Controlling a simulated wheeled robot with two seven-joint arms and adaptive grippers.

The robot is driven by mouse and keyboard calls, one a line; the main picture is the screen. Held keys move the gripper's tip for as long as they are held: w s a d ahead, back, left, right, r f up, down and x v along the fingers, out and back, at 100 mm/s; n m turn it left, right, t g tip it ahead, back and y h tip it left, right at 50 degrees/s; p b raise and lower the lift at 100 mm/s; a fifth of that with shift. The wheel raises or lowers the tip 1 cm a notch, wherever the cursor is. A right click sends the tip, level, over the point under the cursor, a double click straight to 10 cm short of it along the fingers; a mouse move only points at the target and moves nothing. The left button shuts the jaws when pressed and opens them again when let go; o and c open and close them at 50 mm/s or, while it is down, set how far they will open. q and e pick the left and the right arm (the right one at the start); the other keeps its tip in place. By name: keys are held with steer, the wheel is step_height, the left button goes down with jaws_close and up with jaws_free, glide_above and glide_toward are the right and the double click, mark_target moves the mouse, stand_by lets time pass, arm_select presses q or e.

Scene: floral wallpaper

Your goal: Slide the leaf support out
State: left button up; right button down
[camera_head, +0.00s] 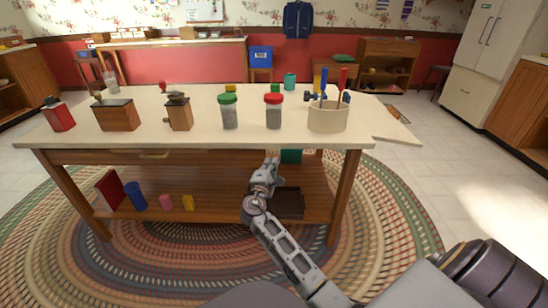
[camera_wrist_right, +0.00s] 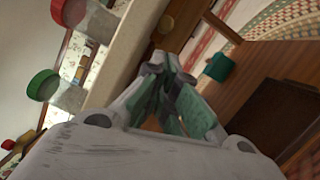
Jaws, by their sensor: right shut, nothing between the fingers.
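The table (camera_head: 180,142) has a cream top and a wooden frame, with a front drawer (camera_head: 153,154) under the left part of the top. My right gripper (camera_head: 266,170) is shut and empty, just in front of the table's front apron, below the top's edge and right of the drawer. The wrist view shows its closed fingers (camera_wrist_right: 172,68) close to the wooden apron. My left gripper is not in view.
On the top stand a green-lidded jar (camera_head: 228,112), a red-lidded jar (camera_head: 273,112) and a utensil crock (camera_head: 328,117). The lower shelf (camera_head: 225,207) holds a dark tray (camera_head: 290,204), a blue canister (camera_head: 134,196) and small boxes. A braided rug (camera_head: 130,270) lies beneath.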

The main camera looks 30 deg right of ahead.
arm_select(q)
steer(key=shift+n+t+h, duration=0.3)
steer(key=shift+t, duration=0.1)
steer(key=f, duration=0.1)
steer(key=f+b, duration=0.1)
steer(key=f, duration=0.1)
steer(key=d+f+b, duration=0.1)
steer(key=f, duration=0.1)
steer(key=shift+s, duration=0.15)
arm_select(e)
steer(key=x, duration=0.9)
steer(key=shift+w+d, duration=0.2)
steer(key=shift+d, duration=0.05)
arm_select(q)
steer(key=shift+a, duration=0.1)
